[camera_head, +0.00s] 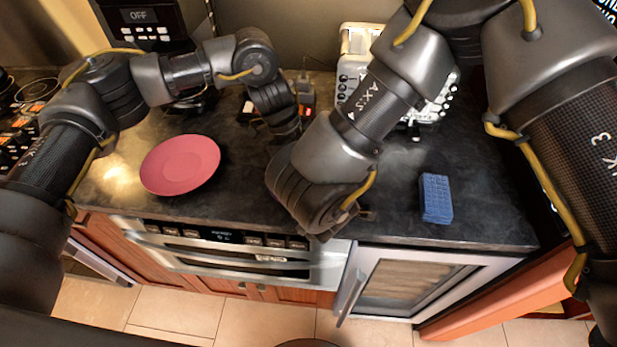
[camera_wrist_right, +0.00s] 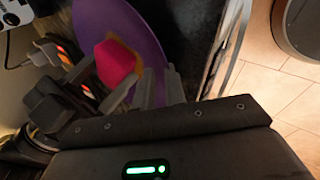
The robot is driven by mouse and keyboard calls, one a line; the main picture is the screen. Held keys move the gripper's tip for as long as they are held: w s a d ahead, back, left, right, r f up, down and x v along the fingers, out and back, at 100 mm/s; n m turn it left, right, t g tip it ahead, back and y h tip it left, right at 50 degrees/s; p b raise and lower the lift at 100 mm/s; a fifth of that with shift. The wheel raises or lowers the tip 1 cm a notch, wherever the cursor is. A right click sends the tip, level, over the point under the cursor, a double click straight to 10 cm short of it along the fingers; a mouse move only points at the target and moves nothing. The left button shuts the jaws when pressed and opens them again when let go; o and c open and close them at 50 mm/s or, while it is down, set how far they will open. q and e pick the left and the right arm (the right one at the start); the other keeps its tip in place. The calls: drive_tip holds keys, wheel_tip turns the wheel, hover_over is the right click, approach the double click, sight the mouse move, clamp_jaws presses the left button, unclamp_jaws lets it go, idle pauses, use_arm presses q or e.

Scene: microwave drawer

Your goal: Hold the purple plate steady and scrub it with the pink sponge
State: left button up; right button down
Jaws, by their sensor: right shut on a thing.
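A purple plate (camera_wrist_right: 150,30) shows at the top of the right wrist view, with an orange patch on it. A pink sponge (camera_wrist_right: 115,63) lies against its face. My right gripper (camera_wrist_right: 130,88) is shut on the sponge at the plate. In the head view my right arm hides the right gripper, the purple plate and the pink sponge. My left gripper (camera_head: 280,122) reaches down at the middle of the counter, beside the purple plate's edge in the right wrist view. Its fingertips are too hidden to tell whether they are shut.
A rose-red plate (camera_head: 180,164) lies on the counter at left. A blue sponge (camera_head: 436,198) lies at right. A white toaster-like appliance (camera_head: 358,42) stands at the back, and a black coffee machine (camera_head: 140,22) at back left. Bare counter (camera_head: 120,205) surrounds the rose-red plate.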

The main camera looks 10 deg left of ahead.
use_arm(q)
drive_tip(key=shift+a+f, duration=0.1)
drive_tip(key=shift+f, duration=0.05)
drive_tip(key=shift+s+d, duration=0.4)
drive_tip(key=shift+d, duration=0.45)
drive_tip(key=shift+w+a, duration=0.4)
drive_tip(key=shift+a, duration=0.45)
drive_tip(key=shift+d, duration=0.1)
drive_tip(key=shift+s+d+f, duration=0.1)
drive_tip(key=shift+s+d, duration=0.35)
drive_tip(key=shift+d, duration=0.25)
drive_tip(key=shift+a, duration=0.1)
drive_tip(key=shift+w+a, duration=0.4)
drive_tip(key=shift+a, duration=0.4)
drive_tip(key=shift+s+d+r, duration=0.15)
drive_tip(key=shift+s+d, duration=0.05)
drive_tip(key=shift+d, duration=0.25)
drive_tip(key=shift+s+d+r, duration=0.1)
drive_tip(key=shift+s+d, duration=0.05)
drive_tip(key=shift+d, duration=0.3)
